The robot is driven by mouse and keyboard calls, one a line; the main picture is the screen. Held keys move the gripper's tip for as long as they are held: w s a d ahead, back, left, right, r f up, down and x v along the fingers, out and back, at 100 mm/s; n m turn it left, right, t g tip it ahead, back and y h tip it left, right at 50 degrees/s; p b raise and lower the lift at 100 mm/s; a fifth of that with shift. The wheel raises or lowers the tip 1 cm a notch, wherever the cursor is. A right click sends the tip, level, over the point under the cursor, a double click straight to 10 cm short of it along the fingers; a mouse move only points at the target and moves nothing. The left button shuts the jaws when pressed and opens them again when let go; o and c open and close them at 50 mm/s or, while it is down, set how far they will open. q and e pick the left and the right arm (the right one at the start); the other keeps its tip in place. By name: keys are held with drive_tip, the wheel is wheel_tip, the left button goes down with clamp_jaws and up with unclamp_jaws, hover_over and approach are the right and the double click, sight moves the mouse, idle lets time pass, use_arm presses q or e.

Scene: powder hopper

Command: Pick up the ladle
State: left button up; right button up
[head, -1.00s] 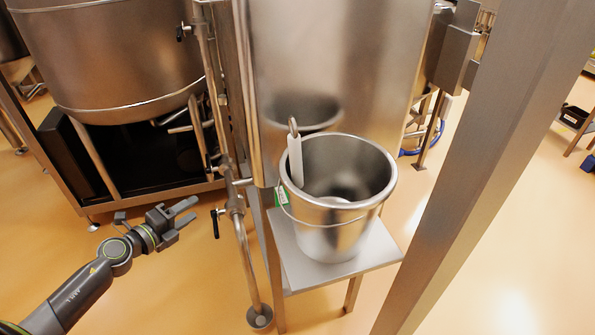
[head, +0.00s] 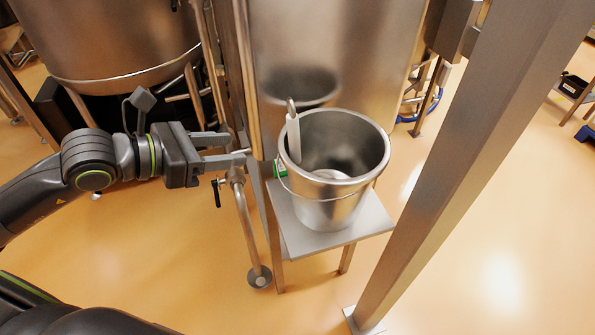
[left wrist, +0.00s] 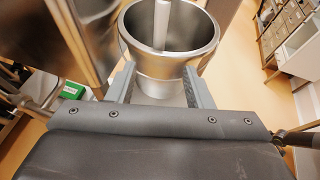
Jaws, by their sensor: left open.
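The ladle (head: 293,136) has a white handle and leans upright in a metal bucket (head: 335,209), its grip end above the left rim. Its lower part is inside the bucket and mostly hidden. In the left wrist view the ladle handle (left wrist: 162,24) rises at the top middle inside the bucket (left wrist: 204,45). My left gripper (head: 238,150) is open and empty, left of the bucket, its fingers pointing right towards it. In the wrist view its two fingers (left wrist: 160,85) stand apart in front of the bucket. The right gripper is not seen.
The bucket stands on a small metal shelf (head: 372,225) against a large steel hopper. A vertical pipe with a valve (head: 239,195) stands between my left gripper and the bucket. A thick slanted steel post (head: 450,165) is on the right.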

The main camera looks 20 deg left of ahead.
sight(295, 144)
use_arm(q)
drive_tip(key=shift+b+x, duration=2.95)
drive_tip(key=shift+x, duration=1.3)
drive_tip(key=shift+b+x, duration=1.4)
drive_tip(key=shift+x, duration=1.9)
drive_tip(key=shift+w+d+f, duration=0.1)
drive_tip(key=shift+w, duration=0.05)
clamp_jaws()
